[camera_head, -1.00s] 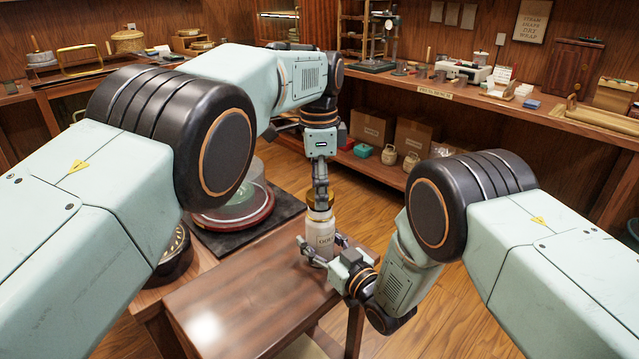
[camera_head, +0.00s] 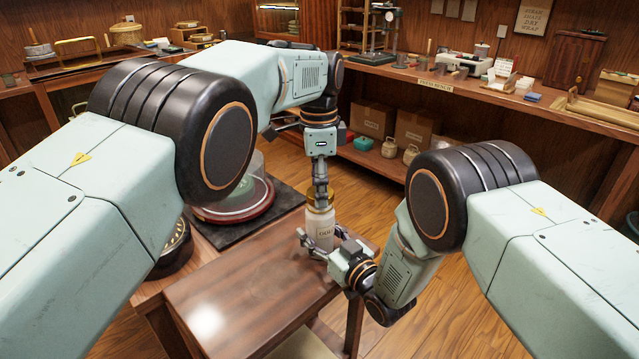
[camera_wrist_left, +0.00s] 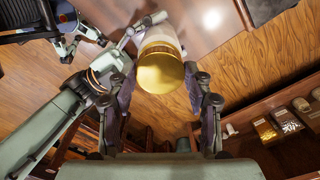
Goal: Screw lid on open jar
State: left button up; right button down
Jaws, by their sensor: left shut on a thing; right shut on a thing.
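The jar (camera_head: 322,230) is a pale cylinder with a printed label, upright at the far right corner of the small wooden table (camera_head: 240,295). Its gold lid (camera_head: 320,201) sits at the jar's top. My left gripper (camera_head: 320,193) comes down from above and is shut on the lid. In the left wrist view the round gold lid (camera_wrist_left: 161,73) lies between its fingers, with the pale jar body (camera_wrist_left: 160,40) beyond. My right gripper (camera_head: 320,246) is shut around the lower jar body from the side. Its fingers partly hide the jar's base. The lid's thread is hidden.
A round glass-covered stand (camera_head: 240,212) on a dark mat is left of the jar. A wall bench (camera_head: 470,90) with tools runs along the back, with cartons (camera_head: 372,120) and small pots on its lower shelf. Wooden floor lies between table and bench.

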pick_arm(q)
jog(key=shift+f, duration=0.35)
jog(key=m, duration=0.5)
jog(key=shift+c, duration=0.2)
jog(key=m, duration=1.4)
jog(key=shift+w+m, duration=0.1)
jog(key=shift+m, duration=0.2)
jog(key=o, duration=0.7)
